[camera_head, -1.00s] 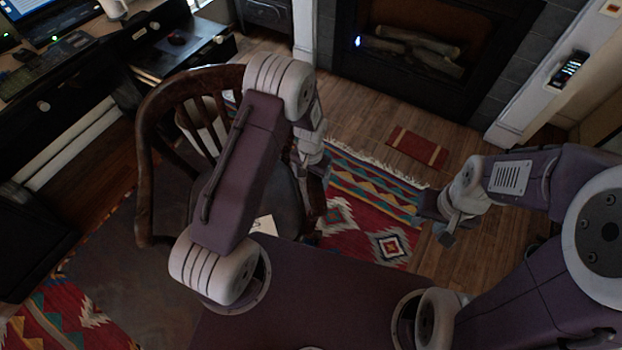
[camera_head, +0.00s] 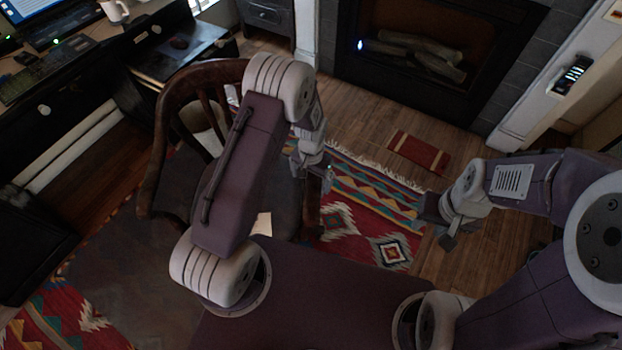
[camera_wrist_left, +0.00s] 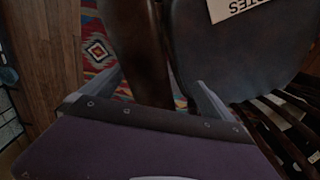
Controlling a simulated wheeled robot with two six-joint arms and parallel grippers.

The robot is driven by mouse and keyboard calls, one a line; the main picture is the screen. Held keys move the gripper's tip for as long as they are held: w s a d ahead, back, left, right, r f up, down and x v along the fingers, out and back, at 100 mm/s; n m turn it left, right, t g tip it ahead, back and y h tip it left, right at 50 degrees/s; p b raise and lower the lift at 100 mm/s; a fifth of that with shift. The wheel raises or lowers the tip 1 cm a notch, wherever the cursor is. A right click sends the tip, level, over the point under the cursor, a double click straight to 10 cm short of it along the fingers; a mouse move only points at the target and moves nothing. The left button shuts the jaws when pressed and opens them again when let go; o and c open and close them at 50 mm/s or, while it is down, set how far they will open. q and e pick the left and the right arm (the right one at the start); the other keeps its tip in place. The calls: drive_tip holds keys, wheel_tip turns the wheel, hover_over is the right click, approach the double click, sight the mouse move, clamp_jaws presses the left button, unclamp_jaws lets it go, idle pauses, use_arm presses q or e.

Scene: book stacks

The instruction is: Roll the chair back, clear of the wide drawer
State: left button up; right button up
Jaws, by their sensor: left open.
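The chair (camera_head: 157,140) is dark wood with a curved, slatted back and a dark seat; it stands left of centre, partly hidden by my left arm. The desk's dark front with pale knobs, apparently the wide drawer (camera_head: 70,88), is at the upper left, beyond the chair back. My left gripper (camera_head: 313,178) is low at the chair's right side. In the left wrist view its open fingers (camera_wrist_left: 160,98) stand either side of a dark wooden chair part (camera_wrist_left: 140,45); contact is unclear. My right gripper (camera_head: 447,225) hangs over the floor at right, fingers too small to judge.
A paper marked NOTES (camera_wrist_left: 235,8) lies on the seat. A patterned rug (camera_head: 375,215) lies right of the chair, with a small red mat (camera_head: 419,152) beyond. A fireplace (camera_head: 430,55) is at the back. Wooden floor (camera_head: 350,115) is open before it.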

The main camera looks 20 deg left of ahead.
use_arm(q)
wheel_tip(320, 180, up, 8)
drive_tip(key=shift+a+r+p, duration=0.1)
drive_tip(key=shift+a+p, duration=0.05)
drive_tip(key=shift+p, duration=0.45)
